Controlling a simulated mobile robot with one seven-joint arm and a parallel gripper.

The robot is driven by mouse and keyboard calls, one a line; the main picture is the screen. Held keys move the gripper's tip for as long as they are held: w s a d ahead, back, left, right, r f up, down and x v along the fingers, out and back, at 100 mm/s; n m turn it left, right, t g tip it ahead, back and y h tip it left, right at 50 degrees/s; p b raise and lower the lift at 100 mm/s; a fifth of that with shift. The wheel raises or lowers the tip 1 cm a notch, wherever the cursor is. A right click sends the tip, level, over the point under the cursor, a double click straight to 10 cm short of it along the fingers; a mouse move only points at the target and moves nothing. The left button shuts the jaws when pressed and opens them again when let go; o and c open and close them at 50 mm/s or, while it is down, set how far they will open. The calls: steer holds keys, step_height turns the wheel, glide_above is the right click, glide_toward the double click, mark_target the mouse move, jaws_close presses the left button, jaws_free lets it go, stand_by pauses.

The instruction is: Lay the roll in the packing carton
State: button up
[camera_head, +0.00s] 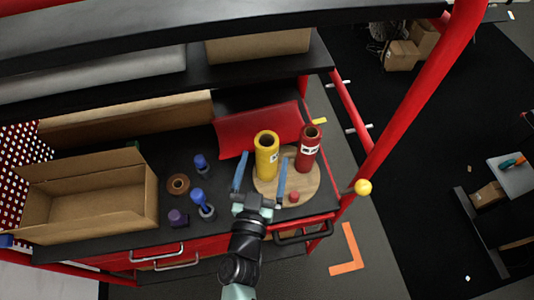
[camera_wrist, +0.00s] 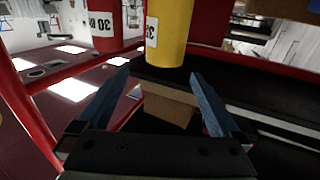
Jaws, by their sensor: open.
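A yellow roll (camera_head: 266,158) with a white label and a red roll (camera_head: 306,152) stand upright on a round wooden board (camera_head: 265,194). Both also show at the top of the wrist view, yellow (camera_wrist: 176,30) and red (camera_wrist: 104,18). My gripper (camera_head: 262,168) is open and empty, its blue fingers on either side of the yellow roll in the head view. In the wrist view the yellow roll appears at the fingertips (camera_wrist: 160,72); contact cannot be told. The open, empty-looking packing carton (camera_head: 150,203) stands at the left of the black bench top.
Between carton and board are a brown tape ring (camera_head: 178,184) and several blue and purple small items, one at the back (camera_head: 201,164). A small red piece (camera_head: 294,197) lies on the board. A red sloped panel (camera_head: 258,127) stands behind, with shelves (camera_head: 150,75) above.

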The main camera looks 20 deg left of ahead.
mark_target(264, 151)
steer(key=w, duration=0.2)
steer(key=w+a, duration=0.1)
steer(key=w, duration=0.1)
steer(key=w+a+f, duration=0.1)
steer(key=w, duration=0.2)
steer(key=shift+s+r, duration=0.1)
steer(key=shift+r, duration=0.05)
jaws_close()
stand_by(0.4)
